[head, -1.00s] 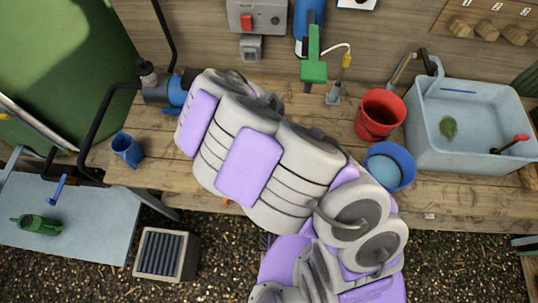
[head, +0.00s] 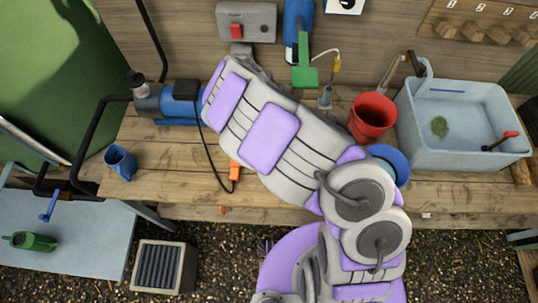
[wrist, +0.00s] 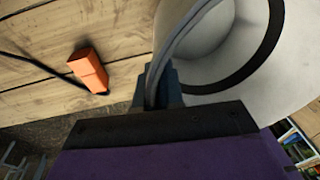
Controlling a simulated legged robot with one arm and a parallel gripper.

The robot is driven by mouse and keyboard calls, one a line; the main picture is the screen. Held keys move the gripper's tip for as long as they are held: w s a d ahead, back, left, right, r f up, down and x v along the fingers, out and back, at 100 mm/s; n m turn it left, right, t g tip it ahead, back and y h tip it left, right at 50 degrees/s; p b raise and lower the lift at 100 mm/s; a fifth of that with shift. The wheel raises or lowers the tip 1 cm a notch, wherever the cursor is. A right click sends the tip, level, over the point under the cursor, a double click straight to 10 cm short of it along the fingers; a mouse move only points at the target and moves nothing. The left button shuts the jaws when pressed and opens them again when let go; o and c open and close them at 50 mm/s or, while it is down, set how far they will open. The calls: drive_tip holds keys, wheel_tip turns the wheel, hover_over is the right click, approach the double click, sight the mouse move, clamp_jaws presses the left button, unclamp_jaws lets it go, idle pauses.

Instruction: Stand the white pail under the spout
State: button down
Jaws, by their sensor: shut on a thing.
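The white pail (wrist: 235,45) with a dark band fills the upper right of the wrist view, seen close and only in part. My gripper (wrist: 160,92) is shut on a grey curved strip of it, which looks like its handle. In the head view my arm hides the gripper and the pail. A green upright fitting (head: 305,72) and a small spout with a yellow part (head: 332,70) stand at the back of the bench. A grey tap (head: 420,68) rises at the sink. I cannot tell which is the spout meant.
On the wooden bench (head: 180,185) are a red bucket (head: 372,118), a partly hidden blue bucket (head: 398,165), a blue cup (head: 120,162), a blue pump (head: 180,102) and an orange connector (head: 234,171) on a cable. A sink (head: 460,150) stands right. The bench's front left is mostly clear.

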drive_tip(key=w, duration=0.1)
drive_tip(key=w+b, duration=0.1)
drive_tip(key=w, duration=0.1)
drive_tip(key=shift+w+d+f+b, duration=0.2)
drive_tip(key=shift+d+b, duration=0.05)
drive_tip(key=shift+b, duration=0.05)
drive_tip(key=shift+w+f+b, duration=0.4)
drive_tip(key=shift+w+b, duration=0.05)
drive_tip(key=shift+w, duration=0.15)
drive_tip(key=shift+w+f+b, duration=0.4)
drive_tip(key=shift+w, duration=0.2)
drive_tip(key=shift+s+f, duration=0.1)
drive_tip(key=shift+f, duration=0.15)
drive_tip(key=c, duration=1.4)
unclamp_jaws()
drive_tip(key=shift+f, duration=0.1)
drive_tip(key=shift+o, duration=1.1)
drive_tip(key=shift+r, duration=0.2)
wheel_tip(320, 180, up, 17)
drive_tip(key=w+a+p, duration=0.2)
drive_tip(key=shift+w, duration=0.2)
